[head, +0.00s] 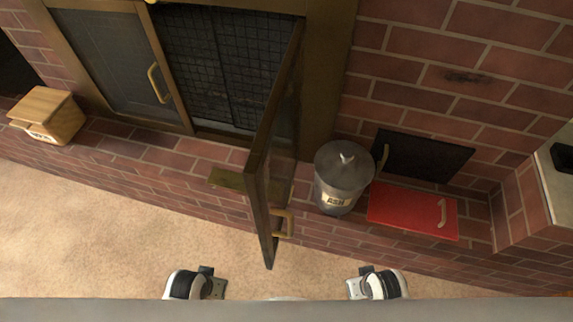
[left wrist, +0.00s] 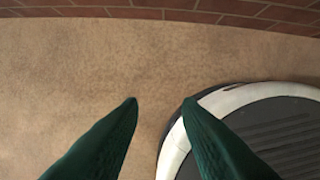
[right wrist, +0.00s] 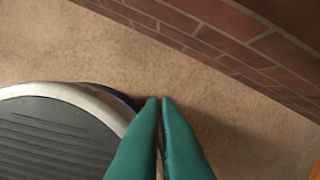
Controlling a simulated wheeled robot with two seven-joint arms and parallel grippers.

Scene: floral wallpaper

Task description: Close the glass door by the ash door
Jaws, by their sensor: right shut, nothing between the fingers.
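The open glass door (head: 272,150) has a dark bronze frame and swings out from the right side of the fireplace opening, its free edge toward me. Its brass handle (head: 284,223) is on the right face, low near the free edge. A dark ash door (head: 425,156) with a brass handle sits in the brick wall to the right. The left glass door (head: 115,60) is closed. In the left wrist view my left gripper (left wrist: 161,100) is open and empty over the floor. In the right wrist view my right gripper (right wrist: 159,100) is shut and empty.
A grey lidded ash bin (head: 343,177) stands on the brick ledge right of the open door. A red box or panel with a handle (head: 411,211) lies beside it. A wooden box (head: 48,116) is at the far left. The beige floor (head: 110,215) is clear.

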